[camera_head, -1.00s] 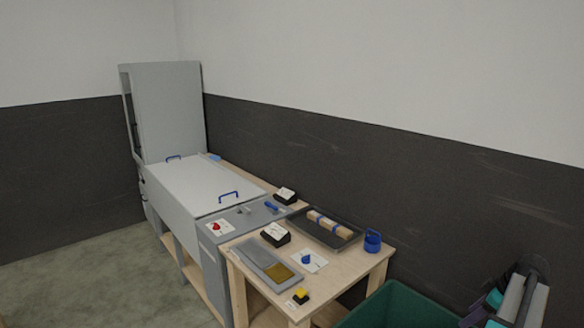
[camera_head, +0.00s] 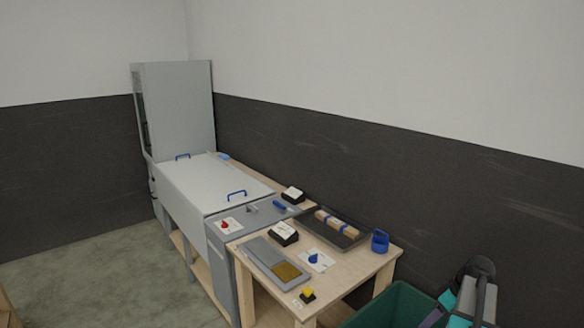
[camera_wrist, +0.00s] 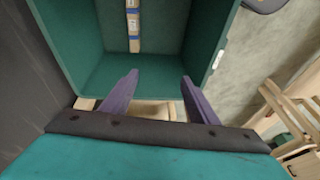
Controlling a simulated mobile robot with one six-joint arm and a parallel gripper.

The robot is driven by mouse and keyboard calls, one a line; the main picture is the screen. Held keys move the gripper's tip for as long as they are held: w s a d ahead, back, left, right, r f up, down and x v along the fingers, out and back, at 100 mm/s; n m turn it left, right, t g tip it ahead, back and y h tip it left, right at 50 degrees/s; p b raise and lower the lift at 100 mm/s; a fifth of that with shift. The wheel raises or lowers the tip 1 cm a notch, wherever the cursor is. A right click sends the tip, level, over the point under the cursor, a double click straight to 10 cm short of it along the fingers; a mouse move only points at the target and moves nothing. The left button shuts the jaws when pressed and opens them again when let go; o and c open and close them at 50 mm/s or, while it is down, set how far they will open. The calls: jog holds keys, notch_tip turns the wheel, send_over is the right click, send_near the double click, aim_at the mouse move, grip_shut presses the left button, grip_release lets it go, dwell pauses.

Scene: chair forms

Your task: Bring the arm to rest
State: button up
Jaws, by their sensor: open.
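My arm shows at the lower right of the head view, folded close to the green bin (camera_head: 392,306). In the wrist view my gripper (camera_wrist: 158,88) is open, with two purple fingers spread wide apart and nothing between them. The fingers point toward the near wall of the green bin (camera_wrist: 160,78). Inside the bin lies a long wooden piece with blue bands (camera_wrist: 133,25). In the head view the fingertips are hard to make out.
A wooden table (camera_head: 345,272) holds a dark tray (camera_head: 325,232) with a wood piece, a blue holder (camera_head: 380,241) and a yellow button (camera_head: 308,294). A grey lidded machine (camera_head: 205,183) stands behind it. Wooden furniture (camera_wrist: 290,105) is at the right in the wrist view.

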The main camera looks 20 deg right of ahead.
jog(key=w+a+f+g, duration=0.1)
jog(key=w+a+f, duration=0.25)
jog(key=a, duration=0.45)
jog(key=w+a+f+m+g, duration=0.1)
jog(key=w+a+f, duration=0.25)
jog(key=a, duration=0.55)
jog(key=w+a+f, duration=0.2)
jog(key=w+a, duration=0.2)
jog(key=a, duration=0.4)
jog(key=s+a+f+m+g+h, duration=0.1)
jog(key=a+f, duration=0.3)
jog(key=a, duration=0.9)
jog(key=s+a+f+m+h, duration=0.1)
jog(key=a+f, duration=0.2)
jog(key=a, duration=1)
jog(key=s+f+g+b, duration=0.2)
jog(key=s+f+b, duration=0.5)
jog(key=f, duration=0.6)
jog(key=s+f+g+b, duration=0.2)
jog(key=s+f+b, duration=0.6)
jog(key=f, duration=0.6)
jog(key=s+f+g+b, duration=0.1)
jog(key=s+f+b, duration=0.7)
jog(key=f, duration=0.6)
jog(key=shift+s+d+f+g, duration=0.3)
jog(key=shift+s+g, duration=0.1)
jog(key=shift+s, duration=0.8)
